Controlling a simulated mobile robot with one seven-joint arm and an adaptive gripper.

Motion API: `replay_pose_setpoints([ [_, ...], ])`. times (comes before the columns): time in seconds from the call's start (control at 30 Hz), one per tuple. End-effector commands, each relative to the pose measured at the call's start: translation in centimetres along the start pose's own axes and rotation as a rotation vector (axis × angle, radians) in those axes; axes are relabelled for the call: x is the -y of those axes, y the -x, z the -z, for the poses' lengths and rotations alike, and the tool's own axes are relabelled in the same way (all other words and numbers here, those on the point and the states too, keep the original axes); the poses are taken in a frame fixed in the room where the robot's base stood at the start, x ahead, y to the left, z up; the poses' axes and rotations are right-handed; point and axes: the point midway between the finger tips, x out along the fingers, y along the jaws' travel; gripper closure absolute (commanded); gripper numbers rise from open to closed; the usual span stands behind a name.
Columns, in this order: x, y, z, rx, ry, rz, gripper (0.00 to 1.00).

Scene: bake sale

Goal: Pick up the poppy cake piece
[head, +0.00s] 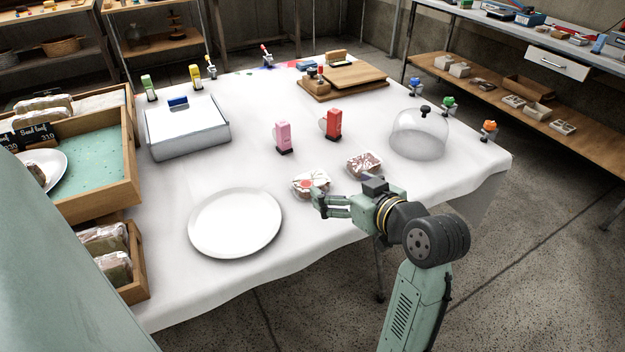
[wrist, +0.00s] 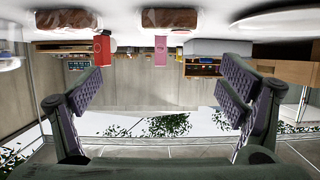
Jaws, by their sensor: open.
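Two wrapped cake pieces lie on the white tablecloth. One piece with a red and white top (head: 311,183) lies just beyond my gripper's fingertips, and a browner piece (head: 365,164) lies farther right. I cannot tell by label which is the poppy cake piece. My gripper (head: 322,203) is open and empty, low over the table's near side. The wrist view looks upside down; in it the nearer piece (wrist: 170,17) and the browner piece (wrist: 66,18) show at the top edge, outside the open fingers (wrist: 165,92).
An empty white plate (head: 235,223) lies left of my gripper. Pink (head: 284,137) and red (head: 333,123) dispensers stand behind the pieces. A glass dome (head: 420,135) is at right. A white box (head: 186,130) and wooden crates (head: 130,180) are at left.

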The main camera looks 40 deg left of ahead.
Motion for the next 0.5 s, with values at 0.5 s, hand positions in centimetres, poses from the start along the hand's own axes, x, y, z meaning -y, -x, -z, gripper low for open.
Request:
replay_pose_setpoints([
  [0.5,0.3,-5.6,-1.1,0.03,-0.007,0.014,0.1],
])
